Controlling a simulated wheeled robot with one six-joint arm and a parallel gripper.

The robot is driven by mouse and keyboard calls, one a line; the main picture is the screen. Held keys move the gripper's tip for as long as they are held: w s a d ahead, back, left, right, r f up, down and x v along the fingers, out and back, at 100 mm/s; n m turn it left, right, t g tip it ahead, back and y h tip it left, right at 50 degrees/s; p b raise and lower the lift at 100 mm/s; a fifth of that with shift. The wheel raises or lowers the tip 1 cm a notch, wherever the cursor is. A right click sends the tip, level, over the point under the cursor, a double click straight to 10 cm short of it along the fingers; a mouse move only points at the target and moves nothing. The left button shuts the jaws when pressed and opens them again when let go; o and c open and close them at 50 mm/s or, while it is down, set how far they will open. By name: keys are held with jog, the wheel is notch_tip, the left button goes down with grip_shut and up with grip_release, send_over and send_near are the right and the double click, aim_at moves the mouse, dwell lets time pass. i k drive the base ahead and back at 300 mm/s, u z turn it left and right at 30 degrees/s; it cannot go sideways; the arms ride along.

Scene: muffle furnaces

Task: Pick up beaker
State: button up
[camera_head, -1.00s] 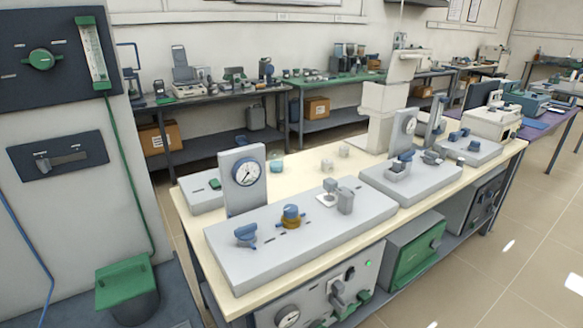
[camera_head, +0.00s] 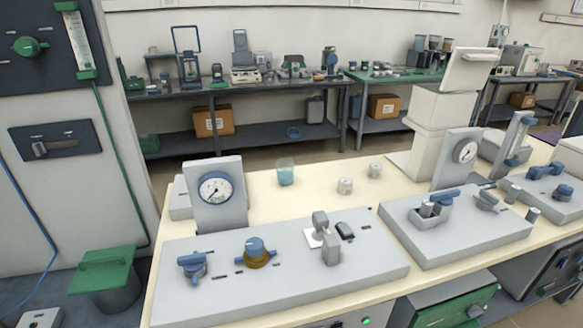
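A small clear beaker with a teal tint (camera_head: 285,172) stands upright on the cream bench top (camera_head: 318,190). It is near the far edge of the bench, just right of a grey panel with a round dial gauge (camera_head: 216,188). My gripper is not in view, so its place relative to the beaker cannot be seen. Nothing hides the beaker.
Two small pale cylinders (camera_head: 345,185) stand right of the beaker. A grey console with blue knobs (camera_head: 290,273) fills the bench front, with another console (camera_head: 455,228) to the right. A white stepped column (camera_head: 437,125) stands behind. A green-lidded bin (camera_head: 104,270) is at left.

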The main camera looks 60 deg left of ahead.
aim_at(285, 172)
jog(key=u, duration=0.45)
jog(key=i, duration=0.9)
jog(key=u, duration=1.4)
jog(key=i, duration=0.65)
jog(key=u, duration=0.65)
